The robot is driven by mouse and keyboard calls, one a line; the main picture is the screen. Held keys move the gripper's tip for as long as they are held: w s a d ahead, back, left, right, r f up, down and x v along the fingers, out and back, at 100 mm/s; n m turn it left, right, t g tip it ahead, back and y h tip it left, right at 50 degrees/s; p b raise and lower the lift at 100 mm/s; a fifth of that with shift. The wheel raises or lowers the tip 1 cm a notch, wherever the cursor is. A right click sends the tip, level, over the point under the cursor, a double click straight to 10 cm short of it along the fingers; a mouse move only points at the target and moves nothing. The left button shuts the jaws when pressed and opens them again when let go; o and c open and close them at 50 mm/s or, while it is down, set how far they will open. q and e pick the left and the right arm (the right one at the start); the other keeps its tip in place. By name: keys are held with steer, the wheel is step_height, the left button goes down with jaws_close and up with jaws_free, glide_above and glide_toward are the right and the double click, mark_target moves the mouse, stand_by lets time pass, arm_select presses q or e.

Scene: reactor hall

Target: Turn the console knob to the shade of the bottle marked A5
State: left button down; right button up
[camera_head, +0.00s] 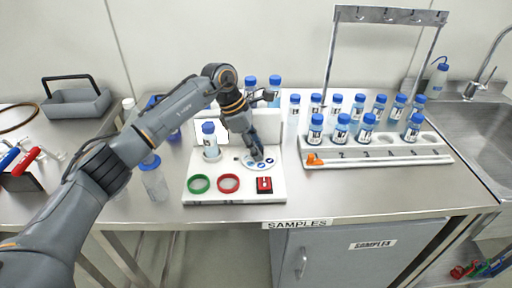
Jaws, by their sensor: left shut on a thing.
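The white console (235,194) stands on the steel bench. A round white dial plate (272,165) with blue swatches lies on it. My left gripper (257,155) points down at the dial plate and is shut on the console knob, which its fingers mostly hide. Several blue-capped bottles with labels stand in two rows in and behind a numbered white rack (385,154); the front bottles include one at the left (315,130). The label writing is too small to tell which is A5. A blue-capped bottle (210,141) stands on the console. My right gripper is out of view.
A green ring (199,184), a red ring (229,183) and a red switch (264,185) are on the console front. An orange piece (315,160) sits at the rack's left end. A clear bottle (154,181) stands left of the console. A sink (476,125) is at right.

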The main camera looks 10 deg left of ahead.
arm_select(q)
steer(key=c, duration=1)
jaws_free()
steer(key=shift+c, duration=0.2)
steer(key=v, duration=1.1)
steer(key=shift+r, duration=0.45)
steer(key=shift+s+f, duration=0.1)
steer(key=shift+s, duration=0.05)
